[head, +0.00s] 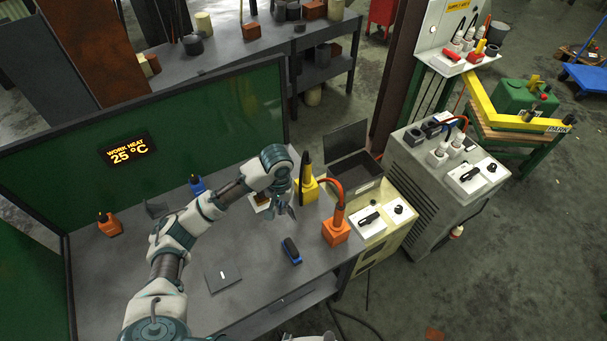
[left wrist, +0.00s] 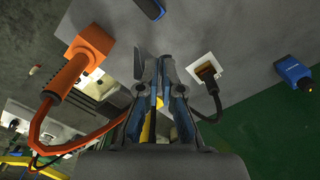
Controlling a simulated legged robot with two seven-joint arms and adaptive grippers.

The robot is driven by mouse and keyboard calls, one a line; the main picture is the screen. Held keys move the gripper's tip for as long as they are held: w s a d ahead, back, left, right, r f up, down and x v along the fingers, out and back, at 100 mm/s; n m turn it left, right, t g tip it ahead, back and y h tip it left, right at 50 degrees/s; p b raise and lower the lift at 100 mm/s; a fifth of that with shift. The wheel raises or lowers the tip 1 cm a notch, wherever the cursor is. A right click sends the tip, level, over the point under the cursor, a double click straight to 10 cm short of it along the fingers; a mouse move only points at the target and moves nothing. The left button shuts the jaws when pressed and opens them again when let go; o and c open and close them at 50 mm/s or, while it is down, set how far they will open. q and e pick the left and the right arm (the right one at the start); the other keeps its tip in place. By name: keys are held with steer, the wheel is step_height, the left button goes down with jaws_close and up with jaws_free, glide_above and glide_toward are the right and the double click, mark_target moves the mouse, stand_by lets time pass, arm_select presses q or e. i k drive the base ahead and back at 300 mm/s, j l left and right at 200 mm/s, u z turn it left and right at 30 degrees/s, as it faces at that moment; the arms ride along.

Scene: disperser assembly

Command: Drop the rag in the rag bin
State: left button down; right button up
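I cannot make out a rag in either view. A dark open box (head: 354,172) with a raised lid stands behind the workbench's right end; I cannot tell whether it is the rag bin. My left gripper (head: 285,203) points down over the bench's right part, between the yellow block and the blue-and-black tool. In the left wrist view its fingers (left wrist: 159,68) stand a little apart, with no rag seen between them. The bench surface shows beyond the fingertips. My right gripper is not in view.
An orange block (head: 336,230) with a cable and a yellow block (head: 306,189) stand near the gripper. A blue-and-black tool (head: 291,251) and a dark plate (head: 222,277) lie on the bench (head: 250,290).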

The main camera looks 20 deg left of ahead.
mark_target(359, 173)
steer(key=l+z, duration=0.1)
steer(key=l, duration=0.95)
steer(key=i+l, duration=0.8)
steer(key=i+j+z, duration=0.15)
steer(key=i, duration=0.35)
